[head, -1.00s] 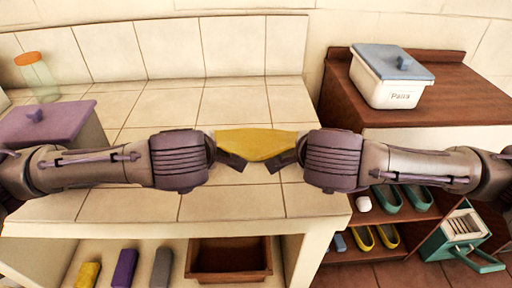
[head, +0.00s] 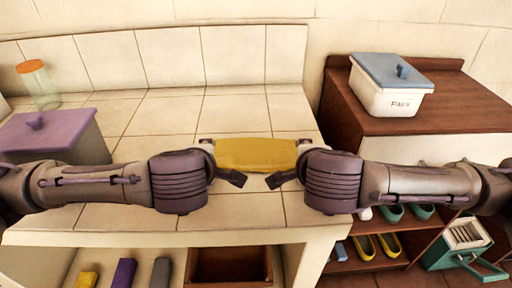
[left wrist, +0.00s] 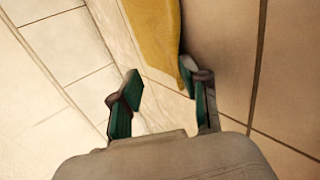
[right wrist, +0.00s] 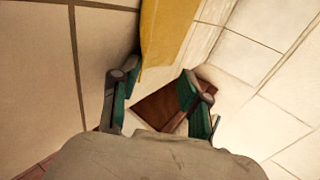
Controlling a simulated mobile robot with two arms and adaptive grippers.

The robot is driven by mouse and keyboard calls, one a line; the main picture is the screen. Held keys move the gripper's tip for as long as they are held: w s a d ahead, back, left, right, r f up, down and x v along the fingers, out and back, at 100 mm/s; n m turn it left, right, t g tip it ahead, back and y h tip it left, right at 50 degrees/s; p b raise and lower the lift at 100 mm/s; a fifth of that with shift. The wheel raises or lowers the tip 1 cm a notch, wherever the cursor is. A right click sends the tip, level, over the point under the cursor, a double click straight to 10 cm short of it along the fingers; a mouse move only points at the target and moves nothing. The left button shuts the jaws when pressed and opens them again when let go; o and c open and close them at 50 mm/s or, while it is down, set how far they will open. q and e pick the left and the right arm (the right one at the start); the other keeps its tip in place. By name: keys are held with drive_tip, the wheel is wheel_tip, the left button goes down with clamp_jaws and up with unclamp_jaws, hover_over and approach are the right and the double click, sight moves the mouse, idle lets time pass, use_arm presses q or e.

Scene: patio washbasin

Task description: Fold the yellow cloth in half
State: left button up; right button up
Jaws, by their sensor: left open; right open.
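The yellow cloth (head: 257,154) lies on the tiled counter as a narrow band between my two grippers. Its near edge looks straight; I cannot tell how its layers lie. My left gripper (head: 222,162) is open at the cloth's left end, and my right gripper (head: 289,163) is open at its right end. In the left wrist view the cloth (left wrist: 155,38) lies just beyond the parted fingers (left wrist: 161,82). In the right wrist view the cloth (right wrist: 167,35) also lies beyond the parted fingers (right wrist: 157,84). Nothing is gripped. My wrists partly hide the cloth's ends.
A purple lidded box (head: 75,140) and an orange-lidded jar (head: 40,85) stand at the counter's left. A white bin with a blue lid (head: 390,88) sits on the brown cabinet (head: 450,95). The counter (head: 165,104) behind the cloth is clear.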

use_arm(q)
drive_tip(key=shift+s+r, duration=0.1)
drive_tip(key=shift+r, duration=0.35)
use_arm(e)
drive_tip(key=shift+s+r, duration=0.1)
drive_tip(key=shift+r, duration=0.35)
use_arm(q)
drive_tip(key=s+r, duration=0.5)
drive_tip(key=r, duration=0.3)
drive_tip(key=shift+s, duration=0.35)
use_arm(e)
drive_tip(key=s+r, duration=0.5)
drive_tip(key=r, duration=0.3)
drive_tip(key=shift+s, duration=0.35)
